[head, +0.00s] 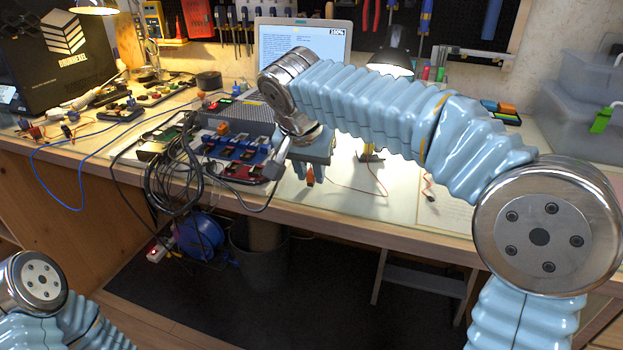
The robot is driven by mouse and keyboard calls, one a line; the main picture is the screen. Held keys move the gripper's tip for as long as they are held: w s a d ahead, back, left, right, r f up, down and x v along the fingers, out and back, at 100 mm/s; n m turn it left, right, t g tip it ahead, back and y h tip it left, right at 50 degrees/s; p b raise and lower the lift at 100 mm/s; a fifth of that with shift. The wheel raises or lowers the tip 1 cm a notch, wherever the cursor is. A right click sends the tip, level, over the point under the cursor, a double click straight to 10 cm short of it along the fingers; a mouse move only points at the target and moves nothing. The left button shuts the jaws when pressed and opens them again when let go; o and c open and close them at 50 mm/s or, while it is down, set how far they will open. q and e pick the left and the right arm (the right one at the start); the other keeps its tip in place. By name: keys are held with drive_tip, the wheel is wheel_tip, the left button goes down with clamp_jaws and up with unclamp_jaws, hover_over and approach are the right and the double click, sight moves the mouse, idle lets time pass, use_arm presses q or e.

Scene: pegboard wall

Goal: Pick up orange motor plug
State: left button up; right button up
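My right gripper (309,178) points down over the front part of the table, just right of the module rack. A small orange plug (309,175) shows between its fingers. I cannot tell whether the fingers press on it or stand around it. A thin red wire (352,188) runs over the pale tabletop to the right of the gripper. A small yellow and dark part, perhaps the motor (371,154), lies behind it, partly hidden by my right arm. Another orange piece (223,128) sits on the rack. My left gripper is out of view; only part of my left arm shows at the lower left.
The module rack (232,150) with a bundle of black cables (172,178) stands close left of the gripper. A laptop (303,38) and a lamp (391,60) stand behind. Grey bins (585,125) are at the right. The tabletop right of the gripper is fairly clear.

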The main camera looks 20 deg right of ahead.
clamp_jaws()
drive_tip(key=shift+r, duration=0.1)
